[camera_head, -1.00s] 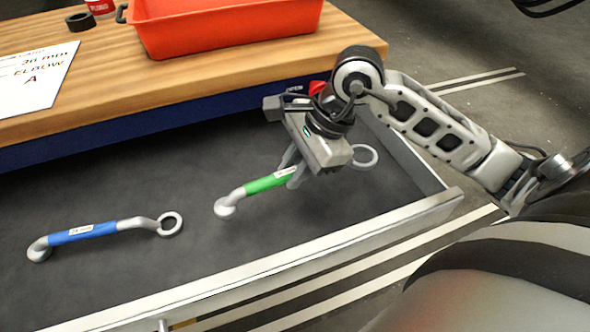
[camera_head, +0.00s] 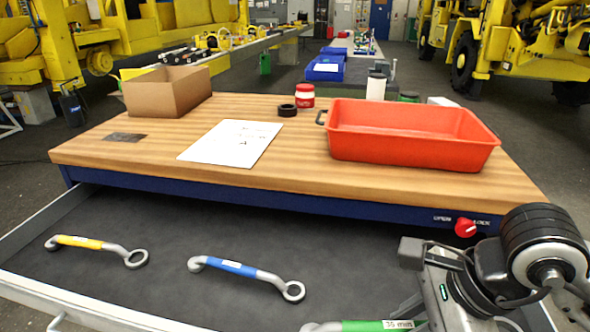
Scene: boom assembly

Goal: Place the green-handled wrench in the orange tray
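The green-handled wrench (camera_head: 370,326) lies in the open drawer at the bottom edge of the head view, mostly cut off, with a "36 mm" label on its handle. My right gripper (camera_head: 418,308) is at the label end of the green handle, its fingers pointing down. The fingertips are partly hidden and cut off, so I cannot tell whether they are closed on it. The orange tray (camera_head: 410,158) stands empty on the right part of the wooden bench top, behind the drawer. My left gripper is not in view.
A blue-handled wrench (camera_head: 235,267) and a yellow-handled wrench (camera_head: 85,242) lie in the drawer (camera_head: 150,285). On the bench (camera_head: 300,185) are a cardboard box (camera_head: 165,92), paper sheet (camera_head: 232,143), black ring (camera_head: 287,110) and red-white jar (camera_head: 305,96). A red knob (camera_head: 466,228) is on the bench front.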

